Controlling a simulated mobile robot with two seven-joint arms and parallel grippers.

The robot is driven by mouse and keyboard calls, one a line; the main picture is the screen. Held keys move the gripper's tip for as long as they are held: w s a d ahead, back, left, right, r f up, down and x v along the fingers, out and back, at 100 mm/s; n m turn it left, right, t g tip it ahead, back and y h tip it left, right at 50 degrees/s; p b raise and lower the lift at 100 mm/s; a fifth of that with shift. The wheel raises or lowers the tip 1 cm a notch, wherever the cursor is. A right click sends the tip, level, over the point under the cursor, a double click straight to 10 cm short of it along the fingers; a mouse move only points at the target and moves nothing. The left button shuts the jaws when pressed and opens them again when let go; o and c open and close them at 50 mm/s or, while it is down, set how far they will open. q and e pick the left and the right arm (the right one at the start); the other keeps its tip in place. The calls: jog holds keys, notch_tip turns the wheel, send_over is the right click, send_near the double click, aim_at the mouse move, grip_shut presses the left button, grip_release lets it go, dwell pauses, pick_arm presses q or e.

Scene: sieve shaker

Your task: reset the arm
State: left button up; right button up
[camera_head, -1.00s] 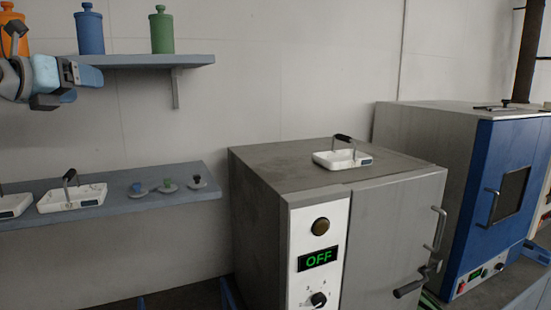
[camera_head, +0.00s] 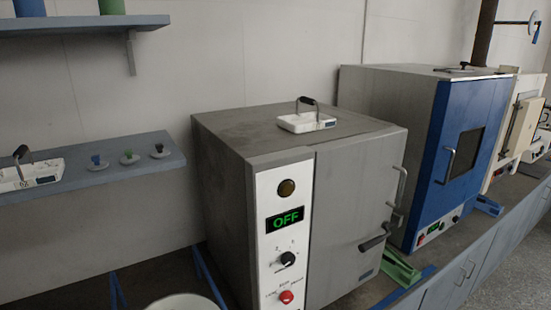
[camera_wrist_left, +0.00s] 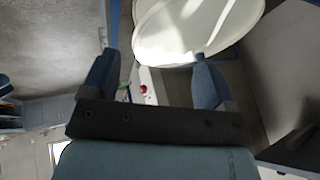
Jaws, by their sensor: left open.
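My left gripper (camera_wrist_left: 155,85) shows in the left wrist view with its two blue fingers spread apart and nothing between them. A white round surface (camera_wrist_left: 195,30) lies beyond the fingertips. The left gripper is out of the head view, and my right gripper is in neither view. In the head view, the grey shaker cabinet (camera_head: 355,200) stands in the middle with its door shut and its display reading OFF. A white tray with a dark handle (camera_head: 306,123) rests on top of it.
A lower shelf (camera_head: 110,178) at the left holds another handled white tray (camera_head: 30,174) and several small knobbed pieces. An upper shelf (camera_head: 80,24) holds a blue and a green bottle (camera_head: 111,6). A blue-fronted cabinet (camera_head: 465,150) stands to the right. A white round rim (camera_head: 185,302) shows at the bottom.

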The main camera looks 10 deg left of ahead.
pick_arm(q)
jog(key=s+d+f+n+g, duration=0.25)
jog(key=s+d+n, duration=0.25)
jog(key=s+n, duration=0.3)
jog(key=w+d+f+m+t+h, duration=0.1)
jog(key=w+d+f+t, duration=0.1)
jog(key=f, duration=0.5)
jog(key=w+d+f+m+t+h, duration=0.1)
jog(key=w+d+f+t, duration=0.1)
jog(key=d+f+t, duration=0.2)
notch_tip(320, 180, down, 3)
jog(key=shift+w+d+f+t, duration=0.1)
jog(key=shift+w+d+t, duration=0.2)
jog(key=shift+t, duration=0.35)
jog(key=shift+a, duration=0.1)
